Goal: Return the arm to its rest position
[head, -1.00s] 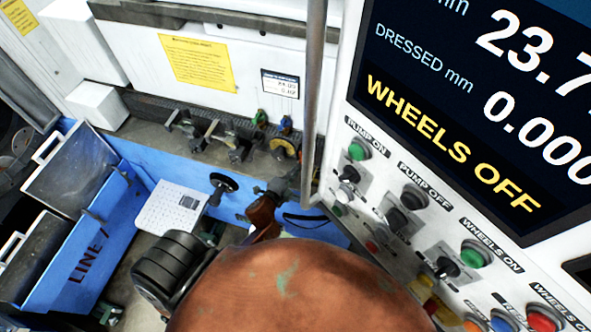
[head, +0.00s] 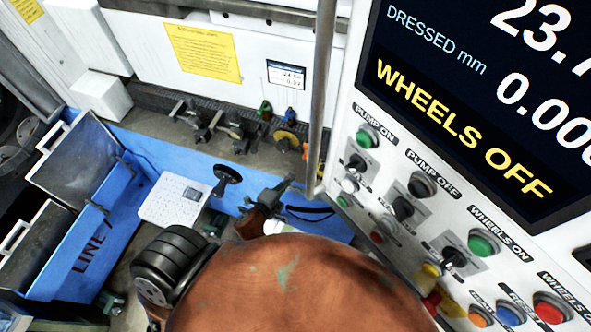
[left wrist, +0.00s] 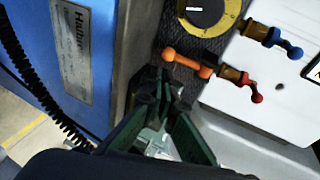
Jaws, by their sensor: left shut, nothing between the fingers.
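My left arm's large rounded copper-brown link (head: 300,290) fills the bottom middle of the head view. Beyond it, my left gripper (head: 283,187) shows small and partly hidden, in front of the blue machine wall. In the left wrist view my left gripper (left wrist: 163,88) has dark green fingers, shut with nothing between them. Its fingertips appear just below an orange-handled valve (left wrist: 187,62); I cannot tell whether they touch anything. My right gripper does not show.
A control panel (head: 400,225) with buttons and a screen (head: 480,110) stands at the right. A grey vertical bar (head: 324,90) is beside it. A blue trough (head: 110,235) and a white plate (head: 165,212) lie at the left. The wrist view shows red (left wrist: 235,76) and blue (left wrist: 272,36) valves.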

